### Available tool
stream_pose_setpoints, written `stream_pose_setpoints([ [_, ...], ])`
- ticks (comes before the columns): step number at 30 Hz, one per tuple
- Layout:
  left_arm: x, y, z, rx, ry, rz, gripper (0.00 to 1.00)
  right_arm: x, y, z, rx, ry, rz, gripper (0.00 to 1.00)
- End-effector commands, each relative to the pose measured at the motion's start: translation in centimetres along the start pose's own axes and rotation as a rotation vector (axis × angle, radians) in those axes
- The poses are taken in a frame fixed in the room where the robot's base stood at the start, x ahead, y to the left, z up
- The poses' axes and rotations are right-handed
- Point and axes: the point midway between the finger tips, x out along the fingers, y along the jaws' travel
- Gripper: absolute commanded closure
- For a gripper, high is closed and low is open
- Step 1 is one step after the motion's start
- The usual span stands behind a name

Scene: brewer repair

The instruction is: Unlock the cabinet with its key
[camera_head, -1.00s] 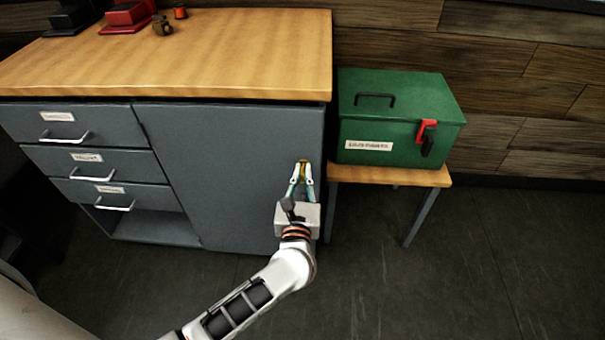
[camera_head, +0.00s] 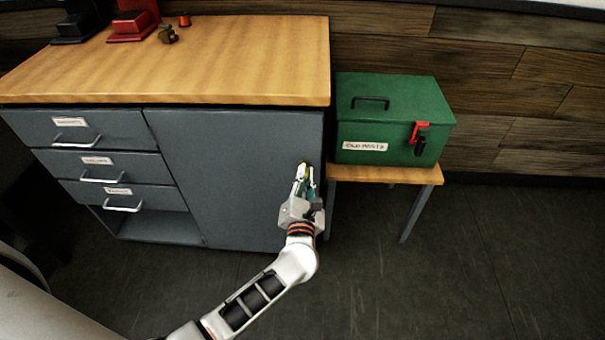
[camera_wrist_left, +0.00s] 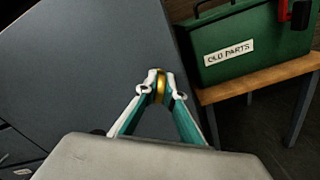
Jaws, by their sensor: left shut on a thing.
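The grey cabinet (camera_head: 235,165) has a large flat door on its right side, which is closed. My left gripper (camera_head: 305,172) is at the upper right part of that door, near its right edge. In the left wrist view my left gripper (camera_wrist_left: 160,82) is shut on a small brass-coloured thing, likely the key (camera_wrist_left: 160,88), between its fingertips. The fingertips hide most of it and the lock, so I cannot tell how far it sits in the door (camera_wrist_left: 95,75). My right gripper is not in view.
A green box (camera_head: 385,115) labelled "OLD PARTS" with a red latch stands on a small wooden table (camera_head: 400,174) right of the cabinet. Red and dark objects stand on the wooden top (camera_head: 220,60). Three labelled drawers (camera_head: 90,130) are at the left. The floor in front is clear.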

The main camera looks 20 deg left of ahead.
Motion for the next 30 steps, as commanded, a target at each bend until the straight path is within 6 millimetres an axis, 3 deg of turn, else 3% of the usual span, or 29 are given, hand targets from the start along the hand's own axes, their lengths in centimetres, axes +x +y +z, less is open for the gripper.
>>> stream_pose_setpoints([
  [9, 0.1, 0.0, 0.5, 0.300, -0.002, 0.003, 1.00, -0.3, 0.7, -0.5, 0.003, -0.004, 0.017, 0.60],
  [19, 0.1, -0.3, 0.2, 0.611, -0.002, 0.002, 1.00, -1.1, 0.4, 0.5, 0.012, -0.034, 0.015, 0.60],
  [30, 0.0, -0.6, -0.1, 0.879, -0.001, 0.000, 1.00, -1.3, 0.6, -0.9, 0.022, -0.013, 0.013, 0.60],
])
